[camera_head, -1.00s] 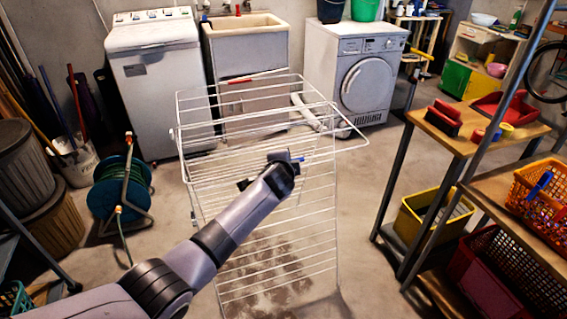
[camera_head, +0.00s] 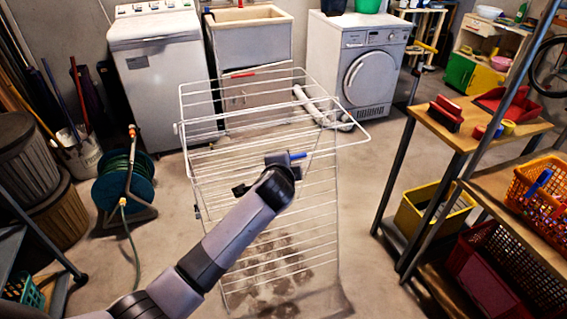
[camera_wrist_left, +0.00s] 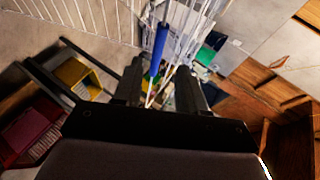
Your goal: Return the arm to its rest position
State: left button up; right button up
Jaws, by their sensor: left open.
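My left arm reaches in from the lower left in the head view. Its gripper (camera_head: 259,174) is in front of the white wire drying rack (camera_head: 318,218), over its middle in the picture. In the left wrist view the gripper's two dark fingers (camera_wrist_left: 158,76) stand apart, with no object clearly held between them. A slim blue object (camera_head: 299,156) shows just right of the gripper at the rack; a blue rod-like piece (camera_wrist_left: 160,45) appears beyond the fingers in the wrist view. Whether arm and rack touch I cannot tell. My right gripper is not in view.
A washer (camera_head: 158,75), a sink (camera_head: 248,50) and a front-loading machine (camera_head: 355,70) stand along the back. A hose reel (camera_head: 125,188) is on the left. A wooden-topped shelf (camera_head: 455,130) with a yellow bin (camera_head: 425,208) and an orange basket (camera_head: 540,195) is on the right.

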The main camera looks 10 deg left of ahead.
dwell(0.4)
pick_arm(q)
jog(key=s+a+f+n+g+h, duration=0.25)
jog(key=s+f+n, duration=0.25)
jog(key=s+f, duration=0.95)
jog(key=s+a+f+n, duration=0.1)
jog(key=s+a+n, duration=0.1)
jog(key=s, duration=0.7)
jog(key=s+a+f+n+h, duration=0.1)
jog(key=s+n, duration=0.4)
jog(key=s, duration=0.5)
jog(key=shift+a+f, duration=0.15)
jog(key=shift+a, duration=0.75)
dwell(0.6)
